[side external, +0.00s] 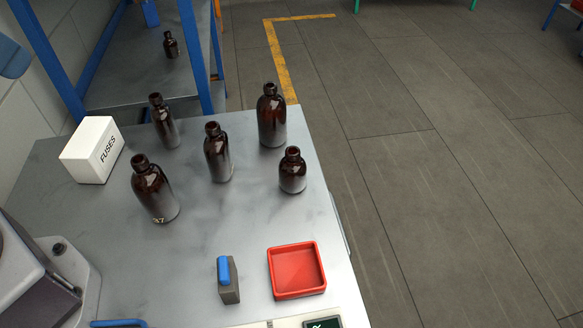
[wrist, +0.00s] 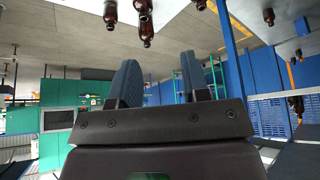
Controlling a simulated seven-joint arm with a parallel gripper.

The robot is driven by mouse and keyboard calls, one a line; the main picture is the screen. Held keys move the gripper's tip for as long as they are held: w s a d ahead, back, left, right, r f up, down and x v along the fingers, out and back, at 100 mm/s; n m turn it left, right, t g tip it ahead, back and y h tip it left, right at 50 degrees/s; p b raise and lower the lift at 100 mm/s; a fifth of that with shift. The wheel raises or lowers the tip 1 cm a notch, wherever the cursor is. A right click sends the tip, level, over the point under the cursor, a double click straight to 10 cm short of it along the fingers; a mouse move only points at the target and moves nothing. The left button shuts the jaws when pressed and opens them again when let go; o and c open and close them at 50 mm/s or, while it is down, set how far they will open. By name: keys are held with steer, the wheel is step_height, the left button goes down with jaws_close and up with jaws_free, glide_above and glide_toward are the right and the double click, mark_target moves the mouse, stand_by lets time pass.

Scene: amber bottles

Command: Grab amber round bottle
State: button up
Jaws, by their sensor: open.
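Several round dark amber bottles stand upright and open-necked on the grey table in the side view. One with a small pale marking (side external: 153,192) is at the left, a slim one (side external: 164,124) behind it, and one (side external: 218,155) in the middle. A tall one (side external: 272,118) is at the back right, and a short one (side external: 292,173) at the right. The frames do not show which one is meant. My gripper (wrist: 160,78) shows in the wrist view with its two fingers apart and nothing between them. Bottles, including one amber bottle (wrist: 146,22), appear upside down beyond the fingertips, apart from them.
A white FUSES box (side external: 93,151) stands at the left. A red tray (side external: 297,270) and a grey block with a blue top (side external: 228,280) are at the front. A blue-framed shelf (side external: 150,70) with another small bottle (side external: 170,45) adjoins the back. The table's right edge drops to the floor.

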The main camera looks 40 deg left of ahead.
steer(key=o, duration=0.3)
